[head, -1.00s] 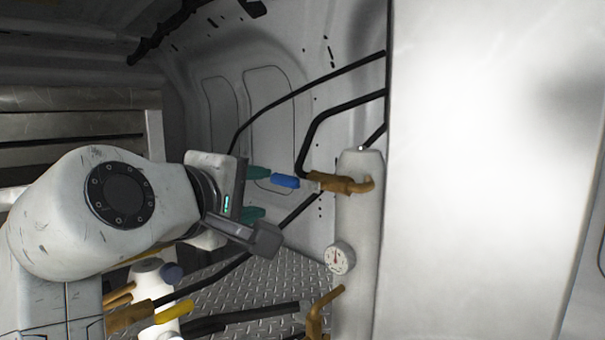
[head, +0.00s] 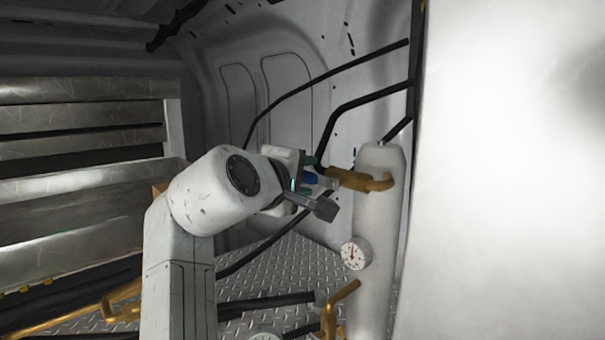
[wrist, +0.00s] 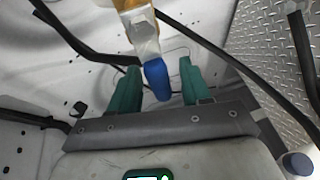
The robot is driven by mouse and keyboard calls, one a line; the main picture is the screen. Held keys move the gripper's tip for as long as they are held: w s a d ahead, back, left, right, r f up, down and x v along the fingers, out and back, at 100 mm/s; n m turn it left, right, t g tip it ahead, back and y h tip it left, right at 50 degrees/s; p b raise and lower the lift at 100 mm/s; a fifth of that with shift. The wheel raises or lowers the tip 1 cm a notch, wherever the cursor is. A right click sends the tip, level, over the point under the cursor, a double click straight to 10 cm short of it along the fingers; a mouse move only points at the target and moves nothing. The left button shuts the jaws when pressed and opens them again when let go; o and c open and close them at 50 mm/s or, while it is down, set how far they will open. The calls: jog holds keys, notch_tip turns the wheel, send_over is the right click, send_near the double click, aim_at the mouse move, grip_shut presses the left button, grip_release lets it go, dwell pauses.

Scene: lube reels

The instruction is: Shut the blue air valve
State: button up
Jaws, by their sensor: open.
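The blue air valve handle (wrist: 157,79) shows in the wrist view on the end of a brass fitting (wrist: 140,32). It lies between the two green fingers of my gripper (wrist: 157,85), with a gap on either side. In the head view the blue handle (head: 311,180) is partly hidden by my gripper (head: 318,177). The brass fitting (head: 352,179) runs from it to the upper part of a white cylinder (head: 376,230). My gripper is open and holds nothing.
A pressure gauge (head: 355,254) sits on the cylinder below the fitting, with another brass fitting (head: 335,305) lower down. Black hoses (head: 345,107) run along the wall behind. A large white panel (head: 510,170) fills the right side.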

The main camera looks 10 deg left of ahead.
grip_shut()
dwell(0.5)
